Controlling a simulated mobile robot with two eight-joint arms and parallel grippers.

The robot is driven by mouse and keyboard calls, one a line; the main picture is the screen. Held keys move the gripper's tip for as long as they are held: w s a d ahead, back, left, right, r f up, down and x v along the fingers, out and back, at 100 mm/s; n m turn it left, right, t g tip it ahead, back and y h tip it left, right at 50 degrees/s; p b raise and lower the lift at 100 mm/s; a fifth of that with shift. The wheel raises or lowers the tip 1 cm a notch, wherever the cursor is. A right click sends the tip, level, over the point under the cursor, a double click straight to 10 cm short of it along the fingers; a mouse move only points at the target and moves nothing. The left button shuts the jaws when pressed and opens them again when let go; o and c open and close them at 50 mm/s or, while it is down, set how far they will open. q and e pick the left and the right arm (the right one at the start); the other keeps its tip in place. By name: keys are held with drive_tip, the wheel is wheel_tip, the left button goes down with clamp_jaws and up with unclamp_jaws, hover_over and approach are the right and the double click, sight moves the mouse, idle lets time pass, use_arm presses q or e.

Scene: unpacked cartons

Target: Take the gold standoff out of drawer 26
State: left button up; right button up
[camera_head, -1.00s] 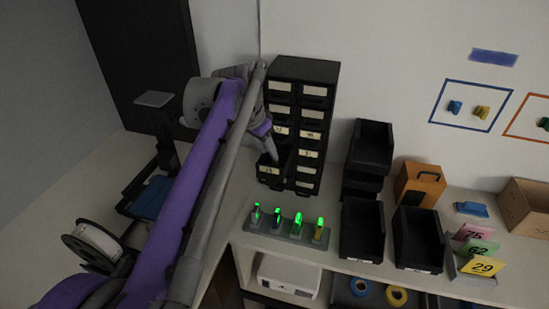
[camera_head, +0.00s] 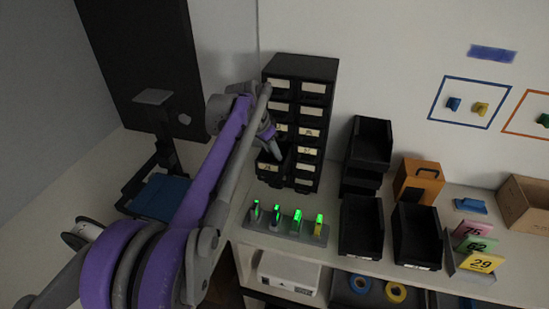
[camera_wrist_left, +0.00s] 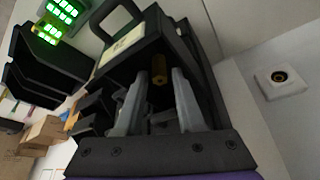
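The gold standoff (camera_wrist_left: 159,68) shows in the left wrist view, inside a pulled-out black drawer (camera_wrist_left: 118,48). My left gripper (camera_wrist_left: 157,78) is open, with one grey finger on each side of the standoff and a small gap visible on both sides. In the head view the left gripper (camera_head: 278,155) points down into the open drawer (camera_head: 268,168) at the lower left of the black drawer cabinet (camera_head: 318,66). The drawer's label is too small to read surely. The standoff is hidden in the head view. My right gripper is not in view.
A holder with several green-lit items (camera_head: 285,231) stands in front of the cabinet. Black bins (camera_head: 361,228) and an orange box (camera_head: 418,181) stand to the right. Numbered cards (camera_head: 483,262) are farther right. The other cabinet drawers are shut.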

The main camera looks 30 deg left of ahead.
use_arm(q)
drive_tip(key=shift+w+f, duration=0.1)
drive_tip(key=shift+f, duration=0.25)
clamp_jaws()
drive_tip(key=shift+r, duration=0.1)
